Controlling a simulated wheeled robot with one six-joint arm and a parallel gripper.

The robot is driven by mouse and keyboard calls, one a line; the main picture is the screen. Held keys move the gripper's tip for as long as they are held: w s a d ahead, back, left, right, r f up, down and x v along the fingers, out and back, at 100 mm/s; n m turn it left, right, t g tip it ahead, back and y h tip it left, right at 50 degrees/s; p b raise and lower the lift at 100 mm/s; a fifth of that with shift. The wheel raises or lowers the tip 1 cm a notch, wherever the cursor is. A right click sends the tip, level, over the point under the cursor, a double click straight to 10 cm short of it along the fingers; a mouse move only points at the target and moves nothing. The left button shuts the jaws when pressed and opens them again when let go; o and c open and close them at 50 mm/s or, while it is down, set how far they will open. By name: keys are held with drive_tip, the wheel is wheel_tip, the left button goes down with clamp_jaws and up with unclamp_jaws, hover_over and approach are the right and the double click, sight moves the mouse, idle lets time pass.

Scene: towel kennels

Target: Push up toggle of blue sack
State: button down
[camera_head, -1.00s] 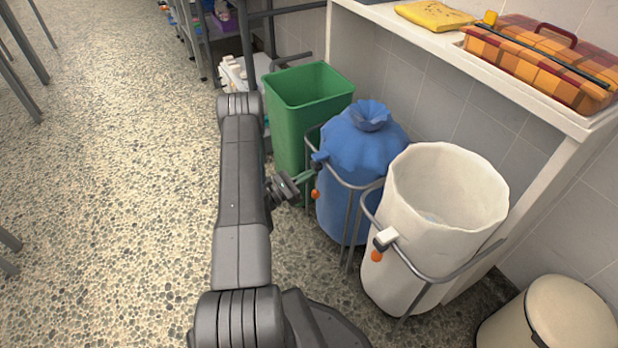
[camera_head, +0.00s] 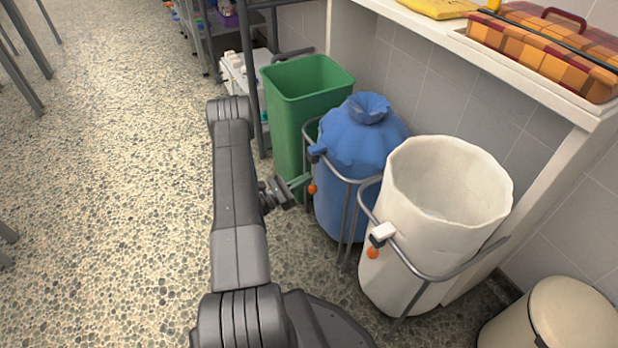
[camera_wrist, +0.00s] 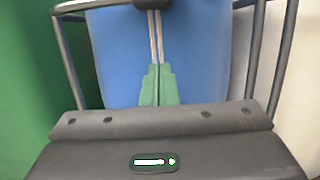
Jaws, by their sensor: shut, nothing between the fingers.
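The blue sack (camera_head: 358,182) hangs upright in a grey metal frame, its neck gathered at the top. Its blue toggle (camera_head: 317,150) sits on the frame's left side, with an orange bead (camera_head: 312,188) below it. My gripper (camera_head: 308,178) is shut and empty, between toggle and bead, at the sack's left side. In the wrist view the green fingers (camera_wrist: 159,84) lie together in front of the blue cloth (camera_wrist: 112,60). Contact with the cords cannot be told.
A green bin (camera_head: 300,100) stands left of the sack. A white sack (camera_head: 430,215) in its own frame stands to the right, with a white toggle (camera_head: 382,233). A shelf (camera_head: 520,85) overhangs behind, holding a plaid case (camera_head: 545,50). Open floor (camera_head: 130,210) lies left.

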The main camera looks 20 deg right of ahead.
sight(313, 157)
drive_tip(key=p+v, duration=0.1)
drive_tip(key=v, duration=0.8)
drive_tip(key=shift+r+p, duration=0.15)
drive_tip(key=shift+p, duration=0.25)
drive_tip(key=shift+a, duration=0.1)
drive_tip(key=r+x, duration=0.1)
drive_tip(key=x, duration=0.9)
drive_tip(key=shift+r+b, duration=0.3)
drive_tip(key=shift+r, duration=0.1)
drive_tip(key=shift+f, duration=0.15)
